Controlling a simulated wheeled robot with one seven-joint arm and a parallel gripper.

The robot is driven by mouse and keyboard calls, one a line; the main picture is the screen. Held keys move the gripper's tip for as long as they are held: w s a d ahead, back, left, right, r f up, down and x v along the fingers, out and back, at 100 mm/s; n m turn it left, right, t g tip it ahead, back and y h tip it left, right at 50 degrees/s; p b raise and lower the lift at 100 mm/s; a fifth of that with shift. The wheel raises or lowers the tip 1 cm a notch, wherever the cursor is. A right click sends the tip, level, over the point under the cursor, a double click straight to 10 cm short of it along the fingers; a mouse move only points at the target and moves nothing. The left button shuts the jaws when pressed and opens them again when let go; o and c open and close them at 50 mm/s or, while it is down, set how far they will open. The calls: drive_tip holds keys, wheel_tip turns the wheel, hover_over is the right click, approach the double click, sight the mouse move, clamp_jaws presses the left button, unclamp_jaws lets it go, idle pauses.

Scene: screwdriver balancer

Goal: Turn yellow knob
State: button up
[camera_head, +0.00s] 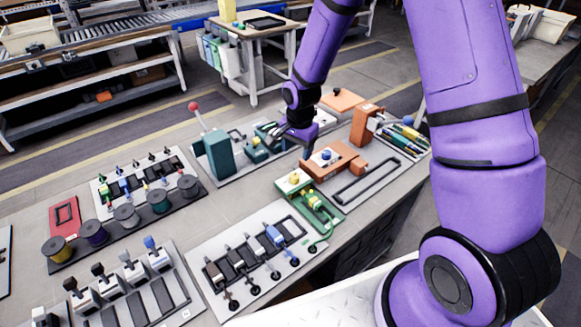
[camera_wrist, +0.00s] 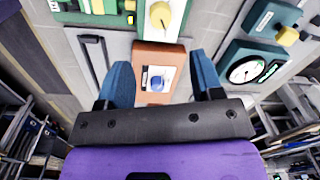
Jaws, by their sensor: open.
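A yellow knob (camera_wrist: 160,15) sits on a white-faced green box at the top of the wrist view. In the head view a yellow knob (camera_head: 294,177) shows on the green box near the bench middle. My gripper (camera_wrist: 161,62) is open and empty, its two blue fingers apart. In the wrist view the fingers flank an orange box with a blue knob (camera_wrist: 155,84), and the yellow knob lies beyond their tips. In the head view my gripper (camera_head: 290,140) is above the bench, behind the orange box. Whether the fingers touch anything is unclear.
A teal gauge box (camera_wrist: 250,68) stands to the right in the wrist view, with another yellow knob (camera_wrist: 287,36) above it. The head view shows a teal lever unit (camera_head: 217,155), several spools and a tool tray (camera_head: 405,140). Bare bench shows left of the green box.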

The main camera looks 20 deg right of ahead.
sight(295, 175)
drive_tip(key=f, duration=1)
drive_tip(key=shift+w+a+f, duration=0.2)
drive_tip(key=shift+a+f, duration=0.05)
drive_tip(key=shift+f, duration=0.15)
drive_tip(key=c, duration=0.9)
